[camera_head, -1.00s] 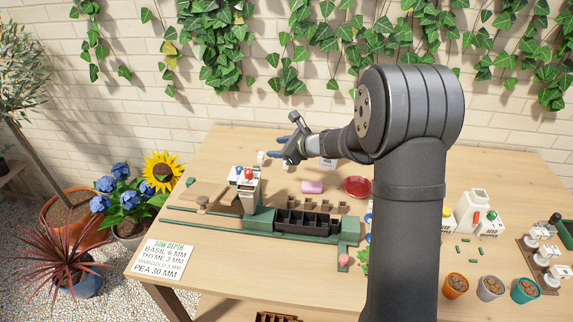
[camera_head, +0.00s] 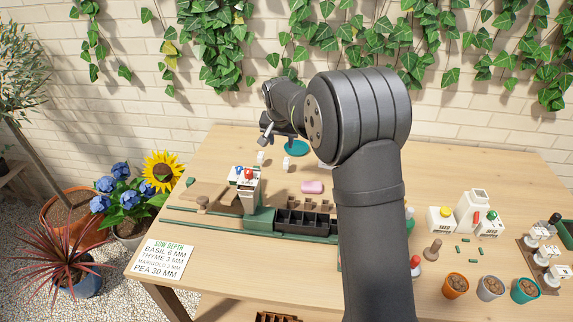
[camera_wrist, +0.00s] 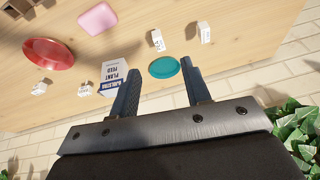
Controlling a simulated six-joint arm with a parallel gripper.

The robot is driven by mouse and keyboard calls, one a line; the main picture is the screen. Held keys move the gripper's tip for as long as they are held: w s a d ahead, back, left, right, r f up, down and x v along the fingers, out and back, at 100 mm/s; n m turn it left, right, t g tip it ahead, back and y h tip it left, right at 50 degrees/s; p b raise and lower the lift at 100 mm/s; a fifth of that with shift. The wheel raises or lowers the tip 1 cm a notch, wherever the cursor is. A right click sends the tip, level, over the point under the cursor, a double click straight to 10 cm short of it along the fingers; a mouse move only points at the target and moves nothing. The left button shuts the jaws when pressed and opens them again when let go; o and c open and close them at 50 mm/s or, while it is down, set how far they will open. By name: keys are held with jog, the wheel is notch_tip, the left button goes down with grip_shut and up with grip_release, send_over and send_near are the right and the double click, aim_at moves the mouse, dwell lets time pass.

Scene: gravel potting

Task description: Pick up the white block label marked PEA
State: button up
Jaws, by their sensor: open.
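Small white block labels stand on the table. In the wrist view two are beyond my fingers, one (camera_wrist: 157,41) left of the other (camera_wrist: 204,33); two more, a left one (camera_wrist: 39,88) and a right one (camera_wrist: 85,90), stand at the left. Their lettering is too small to read, so I cannot tell which is PEA. In the head view two blocks (camera_head: 261,158) (camera_head: 287,162) show near the teal dish (camera_head: 295,148). My gripper (camera_wrist: 161,68) is open and empty, its fingers apart with the teal dish seen between them. In the head view my gripper (camera_head: 269,133) is at the table's back, near the wall.
A plant feed carton (camera_wrist: 114,77) stands beside my left finger in the wrist view, with a red dish (camera_wrist: 48,54) and a pink block (camera_wrist: 98,18) further left. A black cell tray (camera_head: 303,222) sits mid-table. The brick wall and ivy are close behind.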

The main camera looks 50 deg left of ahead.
aim_at(286, 162)
jog(key=shift+t, duration=0.4)
jog(key=x, duration=1.7)
jog(key=shift+w+a+r, duration=0.1)
jog(key=shift+w+a, duration=0.1)
jog(key=shift+w, duration=0.15)
grip_shut()
